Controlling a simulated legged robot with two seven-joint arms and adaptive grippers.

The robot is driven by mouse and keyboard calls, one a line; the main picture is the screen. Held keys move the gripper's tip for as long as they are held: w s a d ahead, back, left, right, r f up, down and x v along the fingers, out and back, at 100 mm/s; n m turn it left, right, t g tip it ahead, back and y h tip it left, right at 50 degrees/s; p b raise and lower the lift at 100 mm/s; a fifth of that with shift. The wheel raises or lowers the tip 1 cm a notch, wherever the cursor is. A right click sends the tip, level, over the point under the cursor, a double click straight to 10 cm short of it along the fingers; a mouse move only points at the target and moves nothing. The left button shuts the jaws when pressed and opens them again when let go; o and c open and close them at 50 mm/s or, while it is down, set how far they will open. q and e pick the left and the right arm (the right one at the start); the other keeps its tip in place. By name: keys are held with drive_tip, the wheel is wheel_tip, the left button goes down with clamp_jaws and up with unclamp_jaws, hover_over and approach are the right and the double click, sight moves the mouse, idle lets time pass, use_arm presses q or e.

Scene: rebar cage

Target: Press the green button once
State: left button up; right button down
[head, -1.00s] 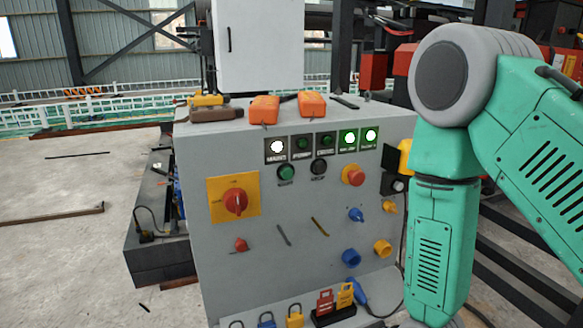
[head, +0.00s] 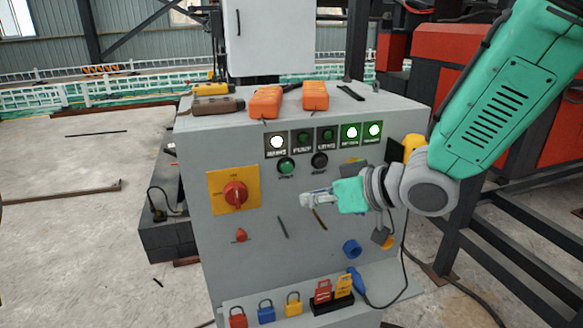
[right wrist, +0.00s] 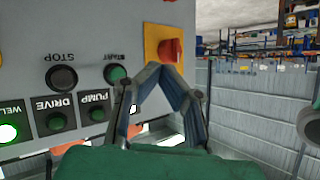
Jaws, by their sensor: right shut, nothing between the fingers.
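The green button (head: 286,166) is a round button labelled START on the front of the grey control cabinet (head: 275,262), below a row of indicator lamps. It also shows, upside down, in the right wrist view (right wrist: 115,74). My right gripper (head: 306,199) is shut and empty in front of the panel. In the head view it appears below and slightly right of the button. In the right wrist view my fingertips (right wrist: 168,70) meet to the right of the button, apart from it in the picture. My left gripper is not in view.
A black STOP button (head: 319,160) sits right of the green one. A red rotary switch (head: 236,194) on a yellow plate is to the left. Orange boxes (head: 266,101) lie on the cabinet top. Padlocks (head: 293,304) stand on a ledge below.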

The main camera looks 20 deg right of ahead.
sight(288, 168)
use_arm(q)
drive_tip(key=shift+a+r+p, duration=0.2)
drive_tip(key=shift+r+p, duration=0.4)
drive_tip(key=shift+p, duration=0.05)
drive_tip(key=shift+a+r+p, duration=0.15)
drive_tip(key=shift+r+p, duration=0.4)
drive_tip(key=shift+p, duration=0.05)
use_arm(e)
drive_tip(key=w, duration=0.6)
drive_tip(key=w+a, duration=0.1)
drive_tip(key=w, duration=0.1)
drive_tip(key=shift+w, duration=0.4)
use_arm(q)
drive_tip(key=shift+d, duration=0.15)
use_arm(e)
drive_tip(key=shift+d, duration=0.15)
use_arm(q)
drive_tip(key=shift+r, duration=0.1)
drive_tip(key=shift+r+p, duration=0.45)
drive_tip(key=shift+p, duration=0.15)
use_arm(e)
drive_tip(key=shift+w, duration=0.35)
